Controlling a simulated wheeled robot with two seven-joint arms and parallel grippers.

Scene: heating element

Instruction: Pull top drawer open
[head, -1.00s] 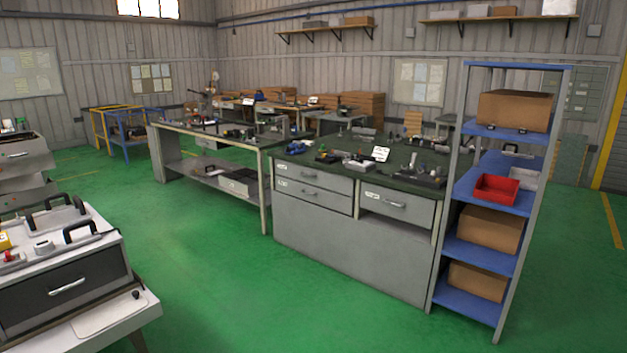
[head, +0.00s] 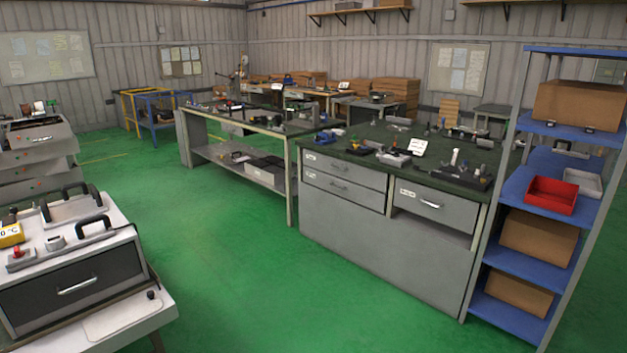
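A grey workbench (head: 380,260) with a dark green top stands right of the middle in the head view. Its left side has two stacked drawers, a top drawer (head: 318,160) and a lower drawer (head: 320,188), both shut with small handles and labels. A third drawer (head: 455,211) sits on the right side of the bench and also looks shut. A white unit (head: 110,240) at the left has a dark front drawer (head: 100,287) with a pale handle, shut. The frames do not show which one is the task's top drawer. Neither of my grippers is in view.
A blue shelf rack (head: 490,250) with boxes and a red bin (head: 551,195) stands at the right. A long table (head: 291,180) is behind the bench. Grey drawers (head: 45,138) stand at the far left. The green floor (head: 230,270) between is clear.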

